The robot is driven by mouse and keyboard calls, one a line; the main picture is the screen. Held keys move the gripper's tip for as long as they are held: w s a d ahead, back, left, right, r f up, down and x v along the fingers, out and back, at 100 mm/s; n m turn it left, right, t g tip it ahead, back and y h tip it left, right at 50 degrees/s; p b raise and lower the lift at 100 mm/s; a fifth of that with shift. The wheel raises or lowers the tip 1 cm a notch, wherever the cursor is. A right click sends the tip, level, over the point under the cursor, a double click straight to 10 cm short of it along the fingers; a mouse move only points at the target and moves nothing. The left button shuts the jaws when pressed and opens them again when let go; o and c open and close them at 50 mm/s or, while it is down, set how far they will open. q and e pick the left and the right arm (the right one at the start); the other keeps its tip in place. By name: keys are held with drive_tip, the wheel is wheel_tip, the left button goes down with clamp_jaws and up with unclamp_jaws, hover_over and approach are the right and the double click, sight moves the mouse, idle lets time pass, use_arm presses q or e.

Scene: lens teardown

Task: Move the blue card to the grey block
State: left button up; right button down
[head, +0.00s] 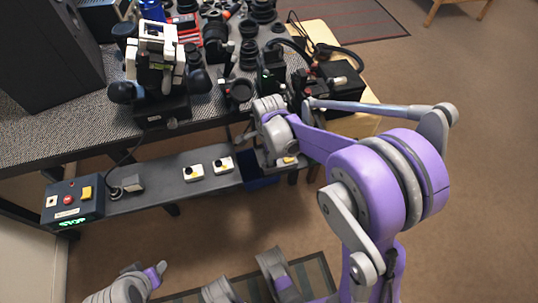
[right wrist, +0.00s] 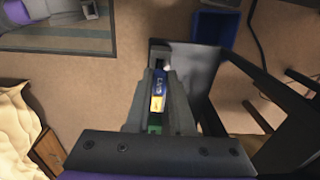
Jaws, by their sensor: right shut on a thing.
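My right gripper (head: 274,157) is over the right end of the low shelf. In the right wrist view my right gripper (right wrist: 160,60) is shut on a small blue card (right wrist: 159,83) with pale lettering. Yellow and green patches show just below the blue; I cannot tell whether they belong to the card. A small grey block (head: 131,183) sits on the left part of the low shelf, apart from this gripper. Part of my left arm (head: 130,285) shows at the bottom left; its jaws cannot be made out.
The low shelf (head: 160,192) holds a button box (head: 72,202) and two white blocks with dark and yellow tops (head: 193,172). A blue bin (right wrist: 214,28) is beside the shelf's right end. The bench above is crowded with lenses and a microscope (head: 158,65). Floor to the right is clear.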

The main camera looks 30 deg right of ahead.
drive_tip(key=shift+f, duration=0.1)
idle(0.6)
drive_tip(key=shift+f+b, duration=0.45)
drive_tip(key=shift+f, duration=0.15)
drive_tip(key=shift+f, duration=0.2)
idle(0.3)
drive_tip(key=shift+f+b, duration=0.4)
drive_tip(key=shift+f, duration=0.4)
idle(0.7)
drive_tip(key=c, duration=0.7)
unclamp_jaws()
drive_tip(key=shift+r, duration=0.1)
